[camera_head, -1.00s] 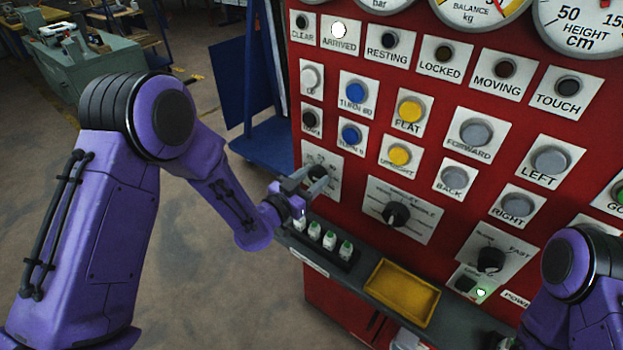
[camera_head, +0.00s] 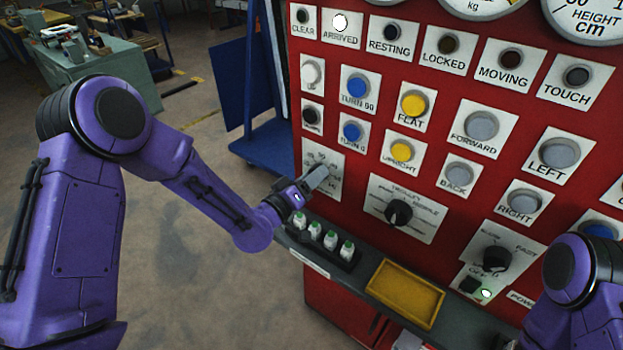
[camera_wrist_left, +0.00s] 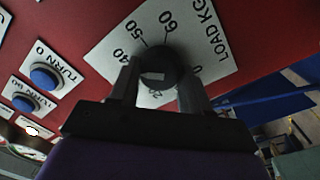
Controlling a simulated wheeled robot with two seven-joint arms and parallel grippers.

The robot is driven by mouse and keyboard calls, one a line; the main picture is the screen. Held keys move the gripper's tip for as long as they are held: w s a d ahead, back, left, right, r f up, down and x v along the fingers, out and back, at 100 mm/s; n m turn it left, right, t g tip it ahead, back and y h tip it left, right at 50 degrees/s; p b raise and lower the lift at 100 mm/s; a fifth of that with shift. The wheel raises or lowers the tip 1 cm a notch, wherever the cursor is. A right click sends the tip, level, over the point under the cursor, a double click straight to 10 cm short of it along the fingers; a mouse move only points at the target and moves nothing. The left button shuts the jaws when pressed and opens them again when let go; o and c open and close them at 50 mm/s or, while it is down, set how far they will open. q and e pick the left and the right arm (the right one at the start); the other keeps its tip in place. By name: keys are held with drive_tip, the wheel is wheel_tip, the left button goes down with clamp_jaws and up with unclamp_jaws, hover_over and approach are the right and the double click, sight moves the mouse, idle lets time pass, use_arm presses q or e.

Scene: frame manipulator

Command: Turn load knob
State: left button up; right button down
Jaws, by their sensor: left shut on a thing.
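The load knob (camera_wrist_left: 160,68) is a round black knob with a pale mark on its face. It sits on a light plate (camera_wrist_left: 203,47) with a number scale and the words LOAD KG. My left gripper (camera_head: 312,180) is at this plate, on the left side of the red panel. In the left wrist view, its two fingers stand on either side of the knob and are shut on it. In the head view, the gripper hides the knob. My right arm shows at the lower right, but its gripper is out of view.
Blue TURN buttons (camera_head: 354,86) and yellow buttons (camera_head: 413,103) sit close to the load plate. The trolley knob (camera_head: 398,212) is to its right. A ledge below holds several small white-green items (camera_head: 330,240) and a yellow tray (camera_head: 404,293). A blue cart (camera_head: 262,148) stands left.

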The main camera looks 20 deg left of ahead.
use_arm(q)
drive_tip(key=shift+f+n+y+b, duration=0.15)
drive_tip(key=shift+n+b, duration=0.5)
drive_tip(key=shift+n, duration=2.2)
drive_tip(key=shift+n+y+b, duration=0.25)
drive_tip(key=shift+n+b, duration=0.4)
drive_tip(key=shift+n, duration=2.25)
drive_tip(key=shift+f+n+y+b, duration=0.15)
drive_tip(key=shift+n+b, duration=0.5)
drive_tip(key=shift+n, duration=2.2)
drive_tip(key=shift+r, duration=0.1)
drive_tip(key=o, duration=1.1)
drive_tip(key=shift+c, duration=0.2)
drive_tip(key=b+v, duration=0.1)
drive_tip(key=v, duration=0.9)
drive_tip(key=shift+s, duration=0.3)
